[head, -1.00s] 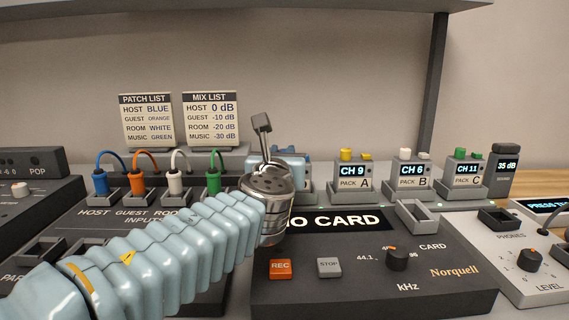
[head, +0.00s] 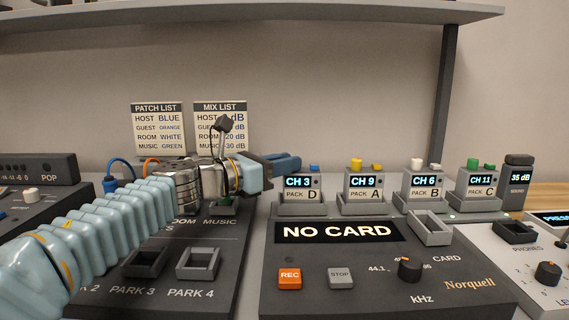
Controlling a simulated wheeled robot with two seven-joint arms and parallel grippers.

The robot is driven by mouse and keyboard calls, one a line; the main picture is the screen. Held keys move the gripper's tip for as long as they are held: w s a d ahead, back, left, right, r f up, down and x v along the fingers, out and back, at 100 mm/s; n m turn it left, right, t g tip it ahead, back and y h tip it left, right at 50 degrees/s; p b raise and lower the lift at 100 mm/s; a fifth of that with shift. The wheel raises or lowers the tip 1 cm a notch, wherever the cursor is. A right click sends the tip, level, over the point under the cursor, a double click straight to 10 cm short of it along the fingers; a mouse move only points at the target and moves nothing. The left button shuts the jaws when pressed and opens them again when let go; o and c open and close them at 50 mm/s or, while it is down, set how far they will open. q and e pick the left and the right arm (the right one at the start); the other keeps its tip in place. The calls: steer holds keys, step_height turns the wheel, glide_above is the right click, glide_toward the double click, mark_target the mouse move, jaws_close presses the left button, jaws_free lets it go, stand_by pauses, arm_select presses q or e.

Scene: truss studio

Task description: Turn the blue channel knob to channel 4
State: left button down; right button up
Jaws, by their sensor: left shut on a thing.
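Pack D (head: 299,196) is a small grey unit in a dark cradle, and its display reads CH 3. My left gripper (head: 287,163) reaches in from the left, roughly level, with its dark blue fingers at the top left of pack D. It is shut on the blue channel knob, which its fingers hide. A smaller blue piece (head: 314,167) shows on top of the pack, to the right of the fingers. My right gripper is not in view.
Pack A (head: 363,194), pack B (head: 424,192) and pack C (head: 479,188) stand in a row to the right, with yellow, white and green tops. The recorder (head: 375,285) lies in front. My left arm crosses the patch panel (head: 200,296). A shelf (head: 300,14) hangs above.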

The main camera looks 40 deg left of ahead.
arm_select(q)
steer(key=shift+m+h, duration=0.3)
steer(key=shift+h, duration=0.2)
steer(key=c, duration=1.2)
jaws_free()
steer(key=v, duration=1.3)
steer(key=shift+s+a+r, duration=0.15)
steer(key=shift+s, duration=0.2)
